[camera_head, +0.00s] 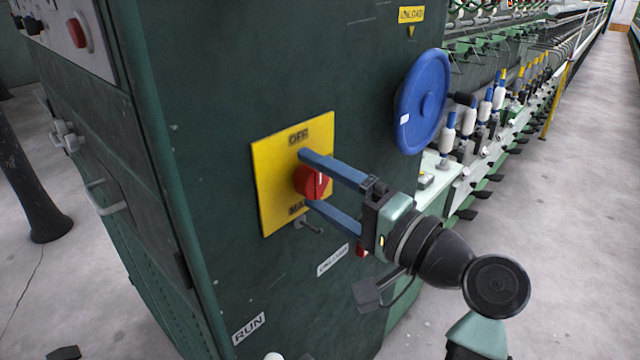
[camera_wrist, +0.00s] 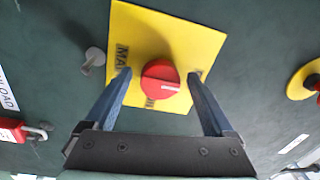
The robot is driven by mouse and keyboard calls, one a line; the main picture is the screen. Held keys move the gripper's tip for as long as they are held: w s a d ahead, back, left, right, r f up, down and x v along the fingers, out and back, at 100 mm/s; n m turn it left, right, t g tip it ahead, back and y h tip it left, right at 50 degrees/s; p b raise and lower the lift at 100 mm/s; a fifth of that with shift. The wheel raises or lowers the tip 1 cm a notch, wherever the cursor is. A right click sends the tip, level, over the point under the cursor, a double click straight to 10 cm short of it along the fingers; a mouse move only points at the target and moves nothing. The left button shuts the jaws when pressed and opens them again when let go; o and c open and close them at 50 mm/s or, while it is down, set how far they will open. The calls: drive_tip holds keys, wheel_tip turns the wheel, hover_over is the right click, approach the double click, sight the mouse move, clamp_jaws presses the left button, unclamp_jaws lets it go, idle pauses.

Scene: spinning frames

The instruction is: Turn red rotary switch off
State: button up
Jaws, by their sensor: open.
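The red rotary switch (camera_head: 312,181) sits in the middle of a yellow plate (camera_head: 272,180) on the green machine cabinet. In the head view the plate reads OFF above the knob and MAN below. My gripper (camera_head: 305,178) is open, its blue fingers on either side of the knob, one above and one below. In the wrist view the red knob (camera_wrist: 160,79) lies between the fingertips (camera_wrist: 160,73), with a visible gap on each side. Its white mark points right, towards a label partly hidden by the right finger. MAN shows near the left finger. Contact with the plate is unclear.
A blue handwheel (camera_head: 422,101) is on the cabinet at upper right. A small metal lever (camera_head: 308,226) sticks out below the plate. In the wrist view another red knob on a yellow base (camera_wrist: 303,80) is at the right. A long row of bobbins (camera_head: 485,104) runs behind.

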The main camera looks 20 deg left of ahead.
drive_tip(key=b+v, duration=0.1)
drive_tip(key=v, duration=1.2)
drive_tip(key=w+r+n+t+h+p, duration=0.1)
drive_tip(key=w+r+t+h+p, duration=0.35)
drive_tip(key=r, duration=0.55)
drive_tip(key=w+r+t+h+p, duration=0.1)
drive_tip(key=r+t+h+p, duration=0.3)
drive_tip(key=r+t, duration=0.45)
drive_tip(key=s+d+r+t+h+p, duration=0.1)
drive_tip(key=s+r+t+h, duration=0.3)
drive_tip(key=r, duration=0.5)
drive_tip(key=s+d+r+n+t+h+p, duration=0.1)
drive_tip(key=s+d+r+t+h, duration=0.2)
drive_tip(key=s+r, duration=0.6)
drive_tip(key=shift+s+r+t+h, duration=0.2)
drive_tip(key=shift+r+t+h, duration=0.3)
drive_tip(key=shift+r+h, duration=0.4)
drive_tip(key=shift+f, duration=0.15)
